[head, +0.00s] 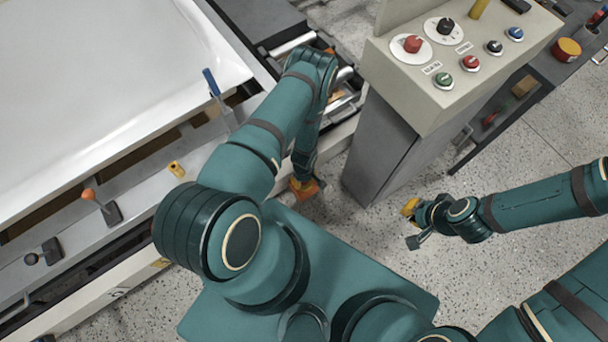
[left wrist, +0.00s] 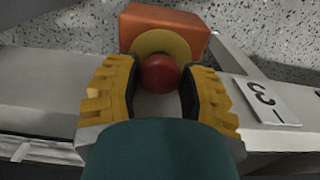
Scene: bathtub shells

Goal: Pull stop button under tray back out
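The stop button (left wrist: 159,73) is a red mushroom head with a yellow ring on an orange box (left wrist: 165,27), on the side of the grey machine frame. My left gripper (left wrist: 162,72) has its two yellow fingers on either side of the red head. A narrow gap shows at the right finger; whether the left finger touches cannot be told. In the head view, the orange box (head: 313,189) shows low beside the frame under my left gripper (head: 301,184), which hides the button. My right gripper (head: 411,225) is empty, its fingers apart, above the floor.
A grey control console (head: 425,82) with several knobs and buttons, including a red one (head: 413,44), stands right of my left arm. A white shell (head: 95,75) lies at the left. Levers (head: 89,195) line the frame. Speckled floor is free around my right gripper.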

